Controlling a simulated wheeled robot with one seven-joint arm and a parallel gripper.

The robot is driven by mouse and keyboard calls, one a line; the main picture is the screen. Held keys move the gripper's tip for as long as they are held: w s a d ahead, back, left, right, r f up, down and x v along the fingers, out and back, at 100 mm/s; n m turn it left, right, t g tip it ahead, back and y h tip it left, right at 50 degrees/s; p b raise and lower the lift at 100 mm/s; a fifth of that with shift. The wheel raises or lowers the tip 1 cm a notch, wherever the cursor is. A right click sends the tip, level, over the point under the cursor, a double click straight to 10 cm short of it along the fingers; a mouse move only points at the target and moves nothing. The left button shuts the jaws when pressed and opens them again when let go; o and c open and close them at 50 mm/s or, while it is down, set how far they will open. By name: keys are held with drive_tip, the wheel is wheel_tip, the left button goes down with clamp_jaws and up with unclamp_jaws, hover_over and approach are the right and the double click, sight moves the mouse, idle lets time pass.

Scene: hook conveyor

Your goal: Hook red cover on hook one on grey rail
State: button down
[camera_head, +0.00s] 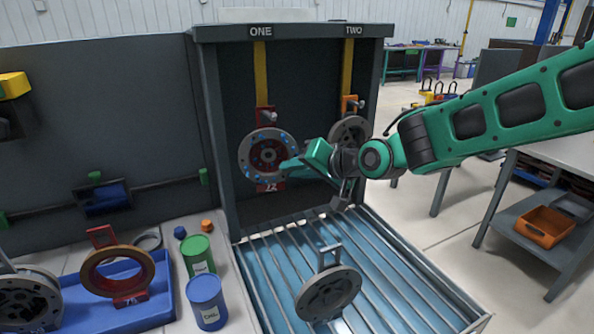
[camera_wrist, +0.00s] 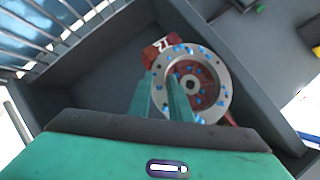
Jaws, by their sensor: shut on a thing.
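The red cover (camera_head: 268,155) has a red centre, a grey rim with blue dots and a red tag marked 12. It hangs upright below the sign ONE on the grey rail (camera_head: 300,31). Its red handle (camera_head: 265,116) is at hook one (camera_head: 271,114), at the end of a yellow strap; I cannot tell whether it is seated. My gripper (camera_head: 287,166) is shut on the cover's right edge. In the wrist view, the fingers (camera_wrist: 167,105) lie against the grey rim (camera_wrist: 221,80), and the tag shows upside down.
A grey cover (camera_head: 348,131) hangs under TWO. Another grey cover (camera_head: 328,293) is at the slatted blue rack (camera_head: 400,275). A blue tray (camera_head: 150,318) holds a brown-and-red ring (camera_head: 118,283). Green (camera_head: 198,255) and blue (camera_head: 207,302) cans stand beside it. Dark side panels flank the hooks.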

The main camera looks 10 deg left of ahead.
drive_tip(key=c, duration=1.6)
unclamp_jaws()
drive_tip(key=shift+r, duration=0.15)
drive_tip(key=shift+o, duration=0.3)
drive_tip(key=shift+f, duration=0.2)
drive_tip(key=v, duration=1.1)
drive_tip(key=s+d+f+m+h, duration=0.1)
drive_tip(key=d+f+h, duration=0.2)
drive_tip(key=d, duration=0.7)
drive_tip(key=s+d+f+m+g+h, duration=0.1)
drive_tip(key=s+d+f+h, duration=0.15)
drive_tip(key=d, duration=0.85)
drive_tip(key=s+d+f+m+h, duration=0.1)
drive_tip(key=d+f+h, duration=0.2)
drive_tip(key=d, duration=0.7)
drive_tip(key=s+d+f+m+g+h, duration=0.1)
drive_tip(key=s+d+f+m+g, duration=0.1)
drive_tip(key=s+d, duration=0.6)
drive_tip(key=s+d+f+m+g+h, duration=0.1)
drive_tip(key=s+d+g, duration=0.3)
drive_tip(key=s, duration=1.2)
drive_tip(key=d+f+m, duration=0.1)
drive_tip(key=d, duration=0.3)
drive_tip(key=shift+s+d, duration=0.15)
drive_tip(key=shift+s, duration=0.05)
